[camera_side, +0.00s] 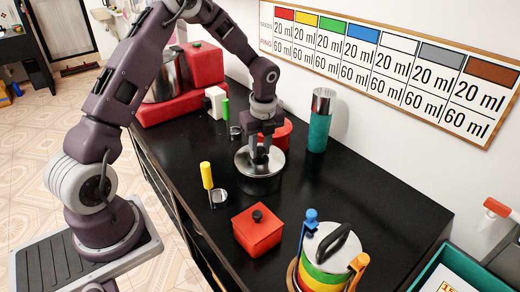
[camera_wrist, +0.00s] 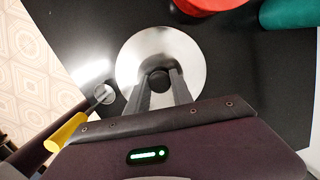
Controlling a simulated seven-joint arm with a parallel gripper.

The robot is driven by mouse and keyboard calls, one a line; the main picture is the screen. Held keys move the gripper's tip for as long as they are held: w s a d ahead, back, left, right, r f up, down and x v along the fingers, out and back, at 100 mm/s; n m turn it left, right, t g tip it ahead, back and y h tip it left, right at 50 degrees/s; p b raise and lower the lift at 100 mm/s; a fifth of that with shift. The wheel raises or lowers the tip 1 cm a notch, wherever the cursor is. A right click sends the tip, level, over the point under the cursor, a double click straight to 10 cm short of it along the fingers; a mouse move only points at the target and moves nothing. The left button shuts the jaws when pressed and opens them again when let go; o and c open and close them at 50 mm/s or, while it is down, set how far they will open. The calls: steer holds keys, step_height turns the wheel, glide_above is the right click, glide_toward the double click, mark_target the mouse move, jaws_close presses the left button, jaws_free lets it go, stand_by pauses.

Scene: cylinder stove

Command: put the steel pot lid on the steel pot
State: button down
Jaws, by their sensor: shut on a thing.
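The steel pot lid (camera_side: 244,164) is a shiny flat disc, seen from above in the wrist view (camera_wrist: 135,58). My gripper (camera_side: 260,153) is shut on its dark knob (camera_wrist: 158,80), with one finger on each side. The lid is over the middle of the black counter, with a dark patch under it; I cannot tell exactly how high it is. The steel pot (camera_side: 166,84) stands on the red stove at the back left, partly behind my arm. The pot does not show in the wrist view.
The red stove (camera_side: 168,108) has a raised red block. A red round thing (camera_side: 285,132) and a teal cylinder (camera_side: 318,133) stand behind the lid. A yellow-handled scoop (camera_side: 207,176), a red lidded box (camera_side: 257,232) and a striped pot (camera_side: 325,262) are nearer.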

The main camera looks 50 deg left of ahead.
mark_target(262, 161)
steer(key=shift+f, duration=0.3)
steer(key=c, duration=1.1)
jaws_free()
steer(key=s+d+r+n+t, duration=0.1)
steer(key=s+d+r+n, duration=0.1)
steer(key=r, duration=0.7)
steer(key=s+d+r+n, duration=0.1)
steer(key=s+d+r, duration=0.1)
steer(key=r, duration=0.7)
steer(key=s+d+r+n+t, duration=0.1)
steer(key=s+d+n, duration=0.2)
steer(key=s+n, duration=0.2)
steer(key=s+d+r+n+t+h, duration=0.1)
steer(key=s+d+r+n+t, duration=0.1)
steer(key=s+n, duration=0.4)
steer(key=s+d+r+n+t, duration=0.1)
steer(key=s+d+n, duration=0.3)
steer(key=s, duration=0.8)
steer(key=shift+s+d+r+n, duration=0.15)
steer(key=shift+r+n, duration=0.1)
steer(key=shift+n, duration=0.3)
steer(key=shift+s+d+r+n, duration=0.1)
steer(key=shift+r+n, duration=0.1)
steer(key=shift+n, duration=0.35)
steer(key=shift+w, duration=0.1)
